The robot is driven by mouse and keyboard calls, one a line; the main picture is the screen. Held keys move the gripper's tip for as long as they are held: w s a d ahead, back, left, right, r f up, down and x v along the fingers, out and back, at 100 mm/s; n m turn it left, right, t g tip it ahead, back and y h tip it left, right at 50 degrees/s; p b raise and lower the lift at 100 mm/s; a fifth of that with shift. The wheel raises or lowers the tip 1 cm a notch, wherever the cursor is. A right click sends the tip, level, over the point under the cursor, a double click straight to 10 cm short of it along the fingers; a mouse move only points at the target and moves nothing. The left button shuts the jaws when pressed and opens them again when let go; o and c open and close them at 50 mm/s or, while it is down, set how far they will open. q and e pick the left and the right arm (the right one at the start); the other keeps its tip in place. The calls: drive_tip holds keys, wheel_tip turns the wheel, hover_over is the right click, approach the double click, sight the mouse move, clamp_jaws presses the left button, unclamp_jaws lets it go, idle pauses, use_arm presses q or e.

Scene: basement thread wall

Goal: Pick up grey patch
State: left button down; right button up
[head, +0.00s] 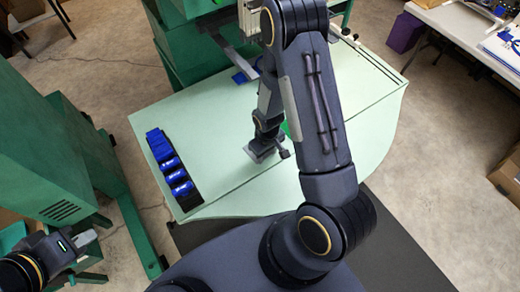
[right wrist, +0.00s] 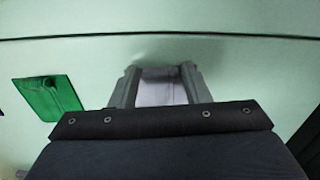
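The grey patch (right wrist: 160,92) lies on the pale green table top and shows between the two fingers of my right gripper (right wrist: 160,84) in the right wrist view. The fingers stand apart on either side of it; whether they touch its edges I cannot tell. In the head view my right gripper (head: 269,153) is down at the table, and a bit of grey at its tip (head: 257,154) seems to be the patch, mostly hidden. My left gripper (head: 90,258) is at the lower left, away from the table, with its fingers apart and nothing between them.
A green patch (right wrist: 47,97) lies left of the grey one in the right wrist view. A green machine (head: 190,40) stands at the back. The table (head: 225,180) is otherwise mostly clear.

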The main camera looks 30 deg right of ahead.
drive_tip(key=c, duration=0.8)
drive_tip(key=shift+r, duration=0.1)
